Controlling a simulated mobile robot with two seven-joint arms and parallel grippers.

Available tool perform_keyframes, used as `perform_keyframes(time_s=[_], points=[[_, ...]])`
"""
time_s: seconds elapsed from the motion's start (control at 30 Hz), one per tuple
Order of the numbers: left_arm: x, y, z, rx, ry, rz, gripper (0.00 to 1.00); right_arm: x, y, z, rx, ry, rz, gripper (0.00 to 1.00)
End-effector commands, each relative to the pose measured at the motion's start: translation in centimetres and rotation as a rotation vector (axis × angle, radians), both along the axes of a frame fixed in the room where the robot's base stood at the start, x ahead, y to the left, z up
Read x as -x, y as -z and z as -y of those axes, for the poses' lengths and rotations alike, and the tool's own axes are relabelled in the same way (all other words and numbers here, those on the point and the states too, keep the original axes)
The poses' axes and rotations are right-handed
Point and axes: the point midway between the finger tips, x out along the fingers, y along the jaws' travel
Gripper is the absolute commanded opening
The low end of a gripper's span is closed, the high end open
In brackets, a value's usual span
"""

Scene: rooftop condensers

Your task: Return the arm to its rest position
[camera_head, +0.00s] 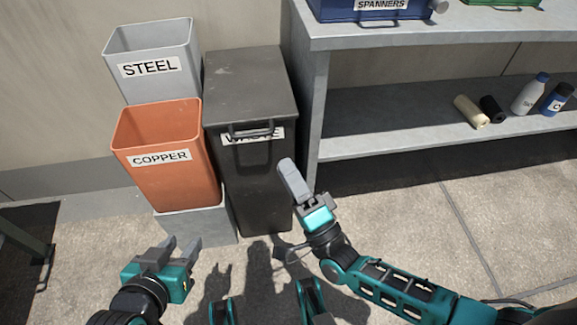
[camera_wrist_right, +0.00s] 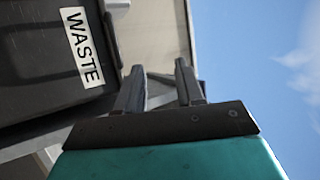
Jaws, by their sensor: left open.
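My right arm reaches in from the lower right, its gripper (camera_head: 288,168) pointing up in front of the right edge of the black waste bin (camera_head: 249,182). In the right wrist view its two grey fingers (camera_wrist_right: 159,70) stand apart with nothing between them. The waste bin's lid (camera_head: 248,85) is closed, and its label (camera_wrist_right: 82,47) shows to the left of the fingers in that view. My left gripper (camera_head: 181,244) is open and empty, low in front of the copper bin (camera_head: 170,180).
The steel bin (camera_head: 155,70) stands behind the copper bin. A grey shelf unit (camera_head: 400,105) stands close right of the waste bin. It holds a blue spanners box (camera_head: 370,8) on top and rolls (camera_head: 470,111) and bottles (camera_head: 530,94) below. Paving (camera_head: 510,190) at right is open.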

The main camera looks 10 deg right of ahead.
Motion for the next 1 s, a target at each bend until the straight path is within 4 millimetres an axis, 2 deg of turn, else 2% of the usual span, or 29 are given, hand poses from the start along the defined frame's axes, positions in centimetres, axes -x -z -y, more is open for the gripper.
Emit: perform_keyframes(time_s=[0.27,0.43,0.6,0.7,0.87,1.0], points=[[0.0,0.0,0.0,0.0,0.0,0.0,0.43,0.0,0.0,-0.2,0.009,0.001,-0.005,0.37],[0.0,0.0,0.0,0.0,0.0,0.0,0.43,0.6,0.2,-1.8,0.147,0.014,-0.052,0.37],[0.0,0.0,0.0,0.0,0.0,0.0,0.43,1.6,0.8,-3.6,0.469,0.041,-0.129,0.37],[0.0,0.0,0.0,0.0,0.0,0.0,0.43,2.3,1.5,-3.5,0.689,0.052,-0.173,0.37],[0.0,0.0,0.0,0.0,0.0,0.0,0.43,3.9,2.9,-1.7,1.037,0.054,-0.249,0.37],[0.0,0.0,0.0,0.001,0.001,0.0,0.43,5.7,4.0,0.9,1.3,0.035,-0.318,0.37]])
